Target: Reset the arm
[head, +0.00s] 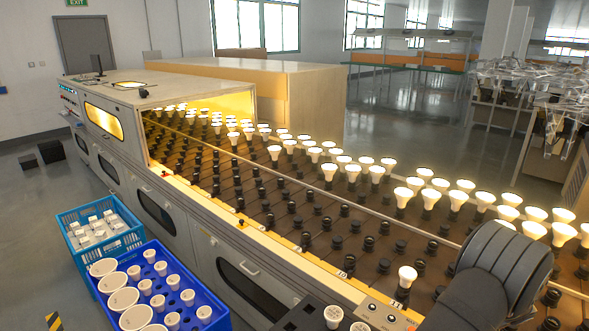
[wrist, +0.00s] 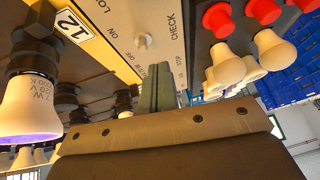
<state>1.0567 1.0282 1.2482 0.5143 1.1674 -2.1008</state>
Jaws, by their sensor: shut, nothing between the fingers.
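My gripper (wrist: 158,82) shows in the wrist view with its dark greenish fingers together and nothing between them. The fingertips overlap the view of a pale switch panel (wrist: 119,18) with a small knob and the words ON, LOCK, OFF, CHECK and STOP. I cannot tell whether they touch it. In the head view my arm fills the lower right and the fingers are hidden. A lit bulb (head: 407,275) stands in a socket near the front edge of the rack. A bulb (wrist: 30,108) also hangs close at the left of the wrist view, beside a label reading 12.
The long rack (head: 330,240) holds many dark sockets, with rows of lit bulbs along its far side. A blue crate (head: 218,318) of white bulbs and a lighter blue crate (head: 71,246) stand on the left. White bulbs with red parts (wrist: 277,48) are at right in the wrist view.

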